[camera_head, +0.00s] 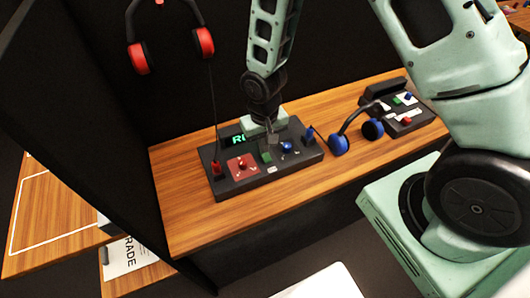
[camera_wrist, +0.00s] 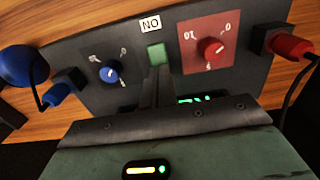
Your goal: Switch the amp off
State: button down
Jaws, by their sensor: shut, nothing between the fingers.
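The amp panel (camera_head: 215,185) is a dark box on the wooden counter. A green switch (camera_wrist: 156,54) sits between a blue knob (camera_wrist: 110,72) and a red knob (camera_wrist: 212,49) on a red plate. A white label (camera_wrist: 151,24) beside the switch shows as NO in the wrist view, which sees the panel upside down. The switch also shows in the head view (camera_head: 266,157). My gripper (camera_wrist: 155,72) is shut and empty, its tips just by the switch's display-side edge. I cannot tell whether they touch it. Green display text (camera_head: 238,139) is lit, partly hidden by my gripper.
A red plug (camera_head: 217,168) and a blue plug (camera_head: 308,135) stand at the panel's ends. Blue headphones (camera_head: 339,145) lie to the right, before a second panel (camera_head: 410,120). Red headphones (camera_head: 203,42) hang at upper left.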

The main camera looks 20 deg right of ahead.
jog(key=shift+r+p, duration=2.05)
jog(key=shift+r, duration=0.9)
jog(key=s+a+r+n+b, duration=0.2)
jog(key=s+a+r+n, duration=0.3)
jog(key=s+r, duration=0.55)
jog(key=s+a+r+n+b, duration=0.1)
jog(key=s+r+n, duration=0.1)
jog(key=s+r, duration=0.5)
jog(key=s, duration=0.2)
jog(key=shift+s+a+r+n+y+b, duration=0.15)
jog(key=shift+s+r+n+y+b, duration=0.15)
jog(key=shift+n+b, duration=0.1)
